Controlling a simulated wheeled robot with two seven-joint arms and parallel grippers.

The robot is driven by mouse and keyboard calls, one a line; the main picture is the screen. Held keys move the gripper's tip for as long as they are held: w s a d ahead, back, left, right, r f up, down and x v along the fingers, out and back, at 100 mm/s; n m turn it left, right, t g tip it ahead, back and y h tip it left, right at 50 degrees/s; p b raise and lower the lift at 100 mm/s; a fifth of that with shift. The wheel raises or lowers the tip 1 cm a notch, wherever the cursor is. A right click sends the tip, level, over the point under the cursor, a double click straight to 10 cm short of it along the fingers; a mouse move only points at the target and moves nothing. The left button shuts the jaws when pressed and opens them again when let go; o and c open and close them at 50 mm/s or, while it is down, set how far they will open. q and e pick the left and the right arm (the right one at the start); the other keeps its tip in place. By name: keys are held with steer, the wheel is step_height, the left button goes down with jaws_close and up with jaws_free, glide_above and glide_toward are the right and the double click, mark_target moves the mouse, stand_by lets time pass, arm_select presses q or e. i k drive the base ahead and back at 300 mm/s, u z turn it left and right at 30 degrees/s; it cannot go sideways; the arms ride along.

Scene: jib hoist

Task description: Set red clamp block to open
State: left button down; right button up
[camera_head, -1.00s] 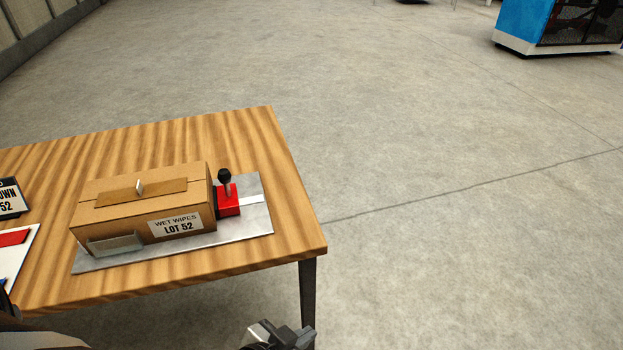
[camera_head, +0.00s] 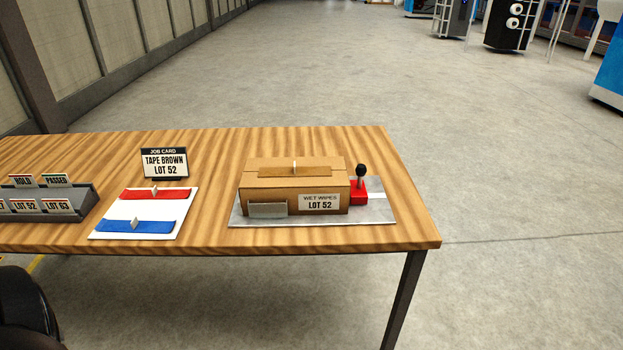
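The red clamp block (camera_head: 357,193) sits on a grey metal plate (camera_head: 376,208) at the right part of the wooden table. A black-knobbed lever (camera_head: 361,174) stands upright on it. The block is against or very close to the right end of a brown cardboard box (camera_head: 262,186) labelled "WET WIPES LOT 52". Neither gripper shows in the head view. A dark rounded part of mine is at the lower left edge.
The wooden table (camera_head: 310,143) also holds a white board (camera_head: 130,210) with red and blue strips, a "TAPE BROWN LOT 52" job card (camera_head: 164,162) and a grey card rack (camera_head: 40,206). Floor is clear right of the table. Machines stand far back.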

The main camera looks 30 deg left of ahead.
mark_target(360, 196)
steer(key=u, duration=1.1)
steer(key=i, duration=1)
